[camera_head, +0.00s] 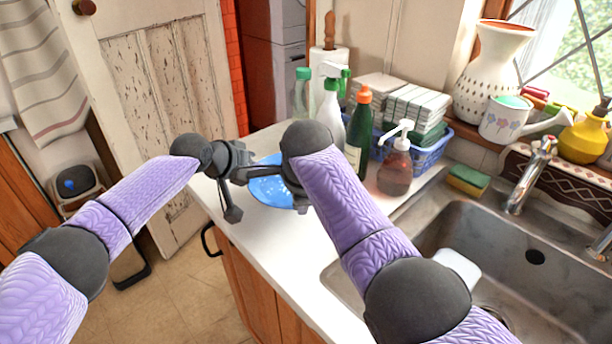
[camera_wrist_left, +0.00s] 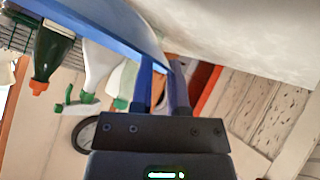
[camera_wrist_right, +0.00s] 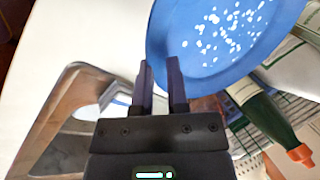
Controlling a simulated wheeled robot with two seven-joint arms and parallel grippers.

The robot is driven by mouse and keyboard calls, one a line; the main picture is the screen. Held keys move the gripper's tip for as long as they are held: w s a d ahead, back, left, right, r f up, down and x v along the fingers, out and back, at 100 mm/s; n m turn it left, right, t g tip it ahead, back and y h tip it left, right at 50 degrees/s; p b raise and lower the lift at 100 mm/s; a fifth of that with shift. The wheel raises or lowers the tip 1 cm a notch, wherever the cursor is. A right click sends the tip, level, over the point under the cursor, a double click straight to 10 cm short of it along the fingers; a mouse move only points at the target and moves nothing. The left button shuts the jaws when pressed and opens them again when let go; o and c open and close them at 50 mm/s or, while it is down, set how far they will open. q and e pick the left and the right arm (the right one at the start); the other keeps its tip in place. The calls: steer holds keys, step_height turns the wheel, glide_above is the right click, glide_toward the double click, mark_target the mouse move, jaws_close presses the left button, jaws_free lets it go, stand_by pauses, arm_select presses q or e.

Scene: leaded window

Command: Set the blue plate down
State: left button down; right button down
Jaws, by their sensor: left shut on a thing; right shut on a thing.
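The blue plate (camera_head: 268,190) with white speckles is over the white counter (camera_head: 272,254), near its left end, partly hidden by my grippers. My left gripper (camera_head: 247,174) is shut on the plate's left rim. In the left wrist view the plate (camera_wrist_left: 95,22) shows nearly edge-on, reaching the fingertips (camera_wrist_left: 164,72). My right gripper (camera_head: 291,181) is shut on the opposite rim, mostly hidden by its own arm. In the right wrist view the plate's speckled face (camera_wrist_right: 200,45) shows beyond the fingertips (camera_wrist_right: 163,70). I cannot tell whether the plate touches the counter.
A green bottle (camera_head: 357,138), a white spray bottle (camera_head: 330,125) and a soap dispenser (camera_head: 395,172) stand right of the plate. A blue basket (camera_head: 428,156) is behind them. The metal sink (camera_head: 480,235) is at right. The counter in front of the plate is clear.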

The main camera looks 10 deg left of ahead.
mark_target(258, 205)
arm_select(q)
steer(key=shift+f, duration=0.5)
arm_select(e)
steer(key=shift+a+f, duration=0.1)
steer(key=shift+f, duration=0.4)
arm_select(q)
steer(key=shift+f, duration=0.1)
